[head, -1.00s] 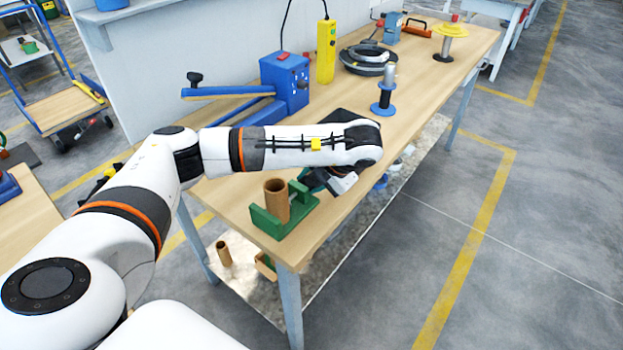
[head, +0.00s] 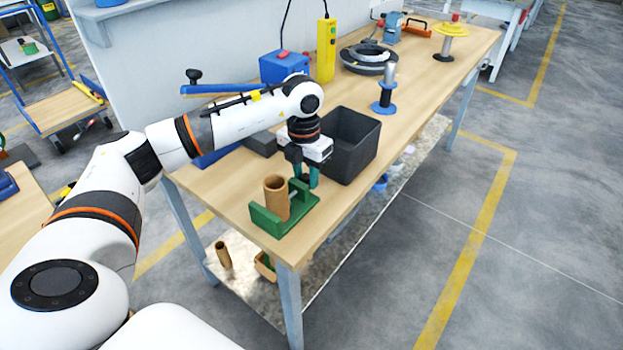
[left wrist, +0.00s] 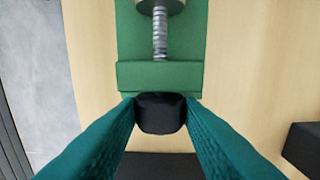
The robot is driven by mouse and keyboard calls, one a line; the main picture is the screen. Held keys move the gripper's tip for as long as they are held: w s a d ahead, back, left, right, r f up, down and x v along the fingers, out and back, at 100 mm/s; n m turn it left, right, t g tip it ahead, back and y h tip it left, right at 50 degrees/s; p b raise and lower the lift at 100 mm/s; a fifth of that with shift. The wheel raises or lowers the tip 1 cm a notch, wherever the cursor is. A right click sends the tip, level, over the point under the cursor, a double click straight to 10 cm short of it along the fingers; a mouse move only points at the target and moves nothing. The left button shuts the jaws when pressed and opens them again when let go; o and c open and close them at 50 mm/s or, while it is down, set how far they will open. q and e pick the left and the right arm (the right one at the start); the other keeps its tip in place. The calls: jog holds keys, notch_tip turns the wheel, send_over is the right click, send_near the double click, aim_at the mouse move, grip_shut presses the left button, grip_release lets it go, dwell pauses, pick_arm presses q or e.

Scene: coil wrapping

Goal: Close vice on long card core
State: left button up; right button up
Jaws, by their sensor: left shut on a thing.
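The green vice (head: 262,222) sits on the near end of the workbench. The brown card core (head: 277,197) stands upright in it. My left gripper (head: 303,178) points down at the vice's far end. In the left wrist view its teal fingers (left wrist: 160,118) are shut on a black vice knob (left wrist: 160,113), one finger on each side. Beyond the knob are the vice's green end block (left wrist: 160,75), a threaded screw (left wrist: 160,35) and a round grey end piece (left wrist: 160,6). I cannot tell whether this end piece touches the core. My right gripper is out of view.
A dark open bin (head: 350,145) stands close beside my left gripper. A blue spool stand (head: 384,100), a wire coil (head: 367,58) and a blue machine (head: 284,67) are further back. Another brown tube (head: 223,253) is on the lower shelf.

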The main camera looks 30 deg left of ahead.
pick_arm(q)
jog(key=shift+a+f+h+b, duration=0.2)
jog(key=shift+a+h+b, duration=0.15)
jog(key=shift+h, duration=0.35)
jog(key=shift+a+h+b, duration=0.1)
jog(key=shift+h+b, duration=0.2)
jog(key=shift+h, duration=0.8)
jog(key=o, duration=0.6)
jog(key=shift+w+r, duration=0.1)
jog(key=shift+d+r+y+p, duration=0.4)
jog(key=shift+y+p, duration=0.6)
jog(key=shift+p, duration=0.15)
jog(key=shift+d+f+y, duration=0.1)
jog(key=shift+f+y, duration=0.05)
jog(key=shift+y, duration=0.65)
jog(key=shift+f, duration=0.15)
